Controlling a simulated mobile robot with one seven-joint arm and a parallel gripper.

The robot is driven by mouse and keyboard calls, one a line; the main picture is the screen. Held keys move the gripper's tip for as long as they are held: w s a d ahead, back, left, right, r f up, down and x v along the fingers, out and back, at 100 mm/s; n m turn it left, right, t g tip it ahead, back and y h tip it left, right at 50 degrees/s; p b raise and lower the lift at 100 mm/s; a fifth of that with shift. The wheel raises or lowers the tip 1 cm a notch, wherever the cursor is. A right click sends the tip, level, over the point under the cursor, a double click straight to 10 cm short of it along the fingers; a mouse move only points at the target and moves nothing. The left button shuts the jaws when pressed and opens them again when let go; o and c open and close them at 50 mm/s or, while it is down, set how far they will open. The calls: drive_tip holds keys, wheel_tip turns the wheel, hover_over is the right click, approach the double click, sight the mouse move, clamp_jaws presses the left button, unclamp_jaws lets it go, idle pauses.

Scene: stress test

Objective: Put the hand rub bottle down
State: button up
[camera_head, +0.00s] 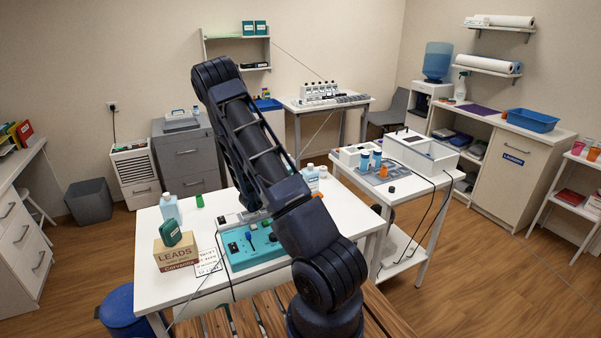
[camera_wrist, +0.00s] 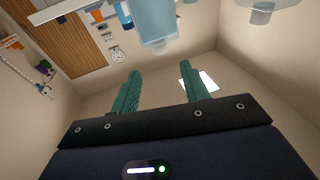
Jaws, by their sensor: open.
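My gripper (camera_wrist: 163,80) shows in the wrist view with its two green fingers apart and nothing between them. A pale blue bottle-like thing (camera_wrist: 155,22) is just beyond the fingertips, cut off by the top edge. In the head view my arm hides the gripper. Another bottle (camera_head: 312,178) stands at the table's back right, partly behind my arm. Labels are too small to read, so I cannot tell which is the hand rub.
A cardboard box (camera_head: 177,256) carries a green bottle (camera_head: 171,233). A second table (camera_head: 405,190) with equipment stands close on the right.

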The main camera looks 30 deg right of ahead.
drive_tip(key=w+a+r+n+t+y, duration=0.3)
drive_tip(key=w+a+r+t+y, duration=0.25)
drive_tip(key=a+r+y, duration=0.4)
drive_tip(key=s+a+r+n+y, duration=0.4)
drive_tip(key=s+a+r+y, duration=0.1)
drive_tip(key=s+r, duration=0.25)
drive_tip(key=s+a+r+n+y, duration=0.3)
drive_tip(key=s+a+r+y, duration=0.25)
drive_tip(key=r, duration=0.25)
drive_tip(key=s+d+r+n+g, duration=0.1)
drive_tip(key=s+n+g, duration=0.1)
drive_tip(key=s, duration=1.1)
drive_tip(key=s+d+r+n+g, duration=0.1)
drive_tip(key=s+n+g, duration=0.2)
drive_tip(key=s, duration=1)
drive_tip(key=shift+d+r+g+h, duration=0.25)
drive_tip(key=shift+r+g+h, duration=0.1)
drive_tip(key=shift+h, duration=0.05)
drive_tip(key=shift+s, duration=0.1)
